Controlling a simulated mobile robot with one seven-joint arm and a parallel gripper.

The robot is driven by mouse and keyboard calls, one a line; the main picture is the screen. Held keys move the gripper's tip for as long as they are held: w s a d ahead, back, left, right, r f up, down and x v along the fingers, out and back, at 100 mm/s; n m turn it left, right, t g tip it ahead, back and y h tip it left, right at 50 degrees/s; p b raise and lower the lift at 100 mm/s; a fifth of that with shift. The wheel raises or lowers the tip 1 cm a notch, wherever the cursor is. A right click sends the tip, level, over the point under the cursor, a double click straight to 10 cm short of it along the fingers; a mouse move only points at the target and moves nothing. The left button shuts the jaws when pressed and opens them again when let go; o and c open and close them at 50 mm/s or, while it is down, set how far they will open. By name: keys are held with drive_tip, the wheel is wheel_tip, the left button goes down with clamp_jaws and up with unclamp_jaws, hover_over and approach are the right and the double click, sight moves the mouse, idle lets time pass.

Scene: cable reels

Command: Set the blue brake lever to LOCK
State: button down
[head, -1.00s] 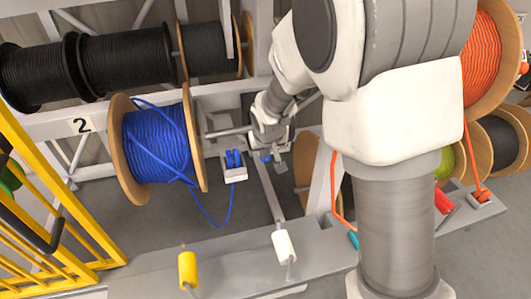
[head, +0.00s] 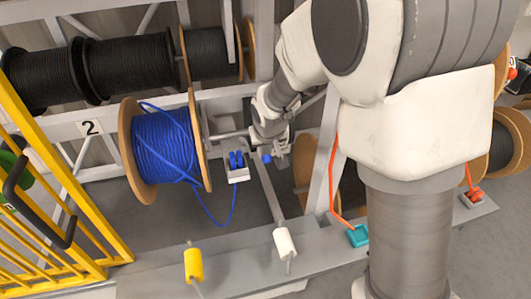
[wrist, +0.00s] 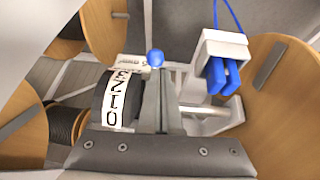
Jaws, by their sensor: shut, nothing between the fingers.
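The blue brake lever shows as a small round blue knob (head: 267,159) just right of the blue reel's axle. In the wrist view the knob (wrist: 155,58) sits right at the tips of my gripper (wrist: 161,75). I cannot tell whether they touch. My gripper's fingers are shut with nothing between them. In the head view my gripper (head: 280,154) is small and partly hidden by its own wrist. A curved white label (wrist: 111,100) with black characters lies left of the fingers; I cannot read LOCK on it. The lever's shaft is mostly hidden.
The blue cable reel (head: 166,147) hangs left of my gripper. A white bracket with blue rollers (wrist: 221,72) stands close right of the fingers in the wrist view. A yellow handle (head: 193,264) and a white handle (head: 285,241) stand on the front beam. A yellow barrier (head: 55,200) is at left.

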drive_tip(key=s+d+r+m, duration=0.2)
drive_tip(key=s+d+r, duration=0.7)
drive_tip(key=s+r, duration=0.4)
drive_tip(key=s+d+r, duration=0.1)
drive_tip(key=s+d, duration=0.1)
drive_tip(key=s, duration=0.4)
drive_tip(key=s+d+r+m, duration=0.1)
drive_tip(key=s+d+r, duration=0.1)
drive_tip(key=s, duration=0.4)
drive_tip(key=shift+s+d+h, duration=0.3)
drive_tip(key=shift+s+d, duration=0.1)
drive_tip(key=shift+d, duration=0.4)
drive_tip(key=shift+a+r, duration=0.1)
drive_tip(key=shift+a, duration=0.05)
